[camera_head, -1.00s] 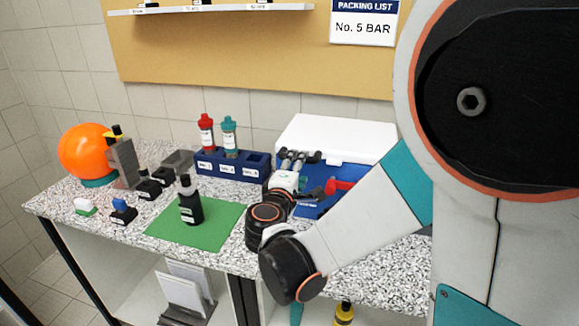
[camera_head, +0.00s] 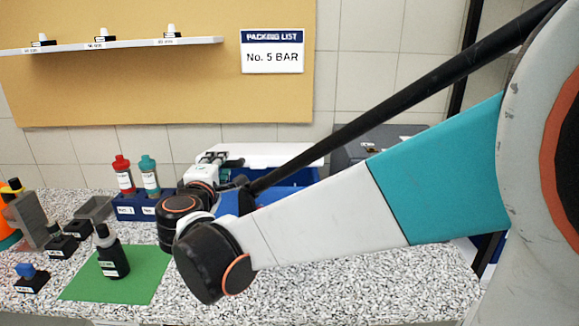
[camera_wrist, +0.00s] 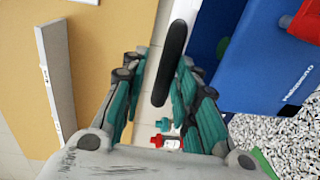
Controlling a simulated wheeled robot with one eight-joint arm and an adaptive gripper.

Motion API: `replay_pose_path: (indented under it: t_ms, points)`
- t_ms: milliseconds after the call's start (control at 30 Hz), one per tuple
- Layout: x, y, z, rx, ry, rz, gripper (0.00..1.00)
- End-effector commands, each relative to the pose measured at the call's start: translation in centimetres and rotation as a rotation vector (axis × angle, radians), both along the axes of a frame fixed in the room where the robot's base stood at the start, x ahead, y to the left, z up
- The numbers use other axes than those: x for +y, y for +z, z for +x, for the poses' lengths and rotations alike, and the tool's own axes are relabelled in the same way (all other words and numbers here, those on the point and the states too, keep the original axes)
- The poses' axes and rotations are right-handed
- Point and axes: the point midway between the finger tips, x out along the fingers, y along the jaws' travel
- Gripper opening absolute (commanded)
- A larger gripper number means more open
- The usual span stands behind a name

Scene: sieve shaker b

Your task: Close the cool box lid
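The cool box is blue, and its front and right parts show behind my arm in the head view (camera_head: 290,178). It fills the upper right of the wrist view (camera_wrist: 255,65). Its white lid (camera_head: 285,153) stands open, tilted back toward the wall. In the wrist view a white lid edge (camera_wrist: 186,14) lies beside a long black piece (camera_wrist: 172,62), just ahead of my fingers. My gripper (camera_head: 222,158) is at the box's left side near the lid. In the wrist view its teal fingers (camera_wrist: 158,98) are apart; contact with the lid cannot be told.
A blue rack (camera_head: 130,207) with a red-capped bottle (camera_head: 123,175) and a teal-capped bottle (camera_head: 149,176) stands left of the box. A dark bottle (camera_head: 110,252) stands on a green mat (camera_head: 145,280). A grey case (camera_head: 385,142) is behind right. The front right counter (camera_head: 380,285) is clear.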

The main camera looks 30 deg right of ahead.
Motion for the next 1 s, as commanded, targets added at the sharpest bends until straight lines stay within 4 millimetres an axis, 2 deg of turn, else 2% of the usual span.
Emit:
replay_pose_path:
  t_ms: [367, 1000]
  points:
    - [0.1, 0.1, -0.3, 0.000, 0.001, -0.001, 0.26]
    - [2.2, -1.3, -3.4, 0.000, 0.002, -0.001, 0.26]
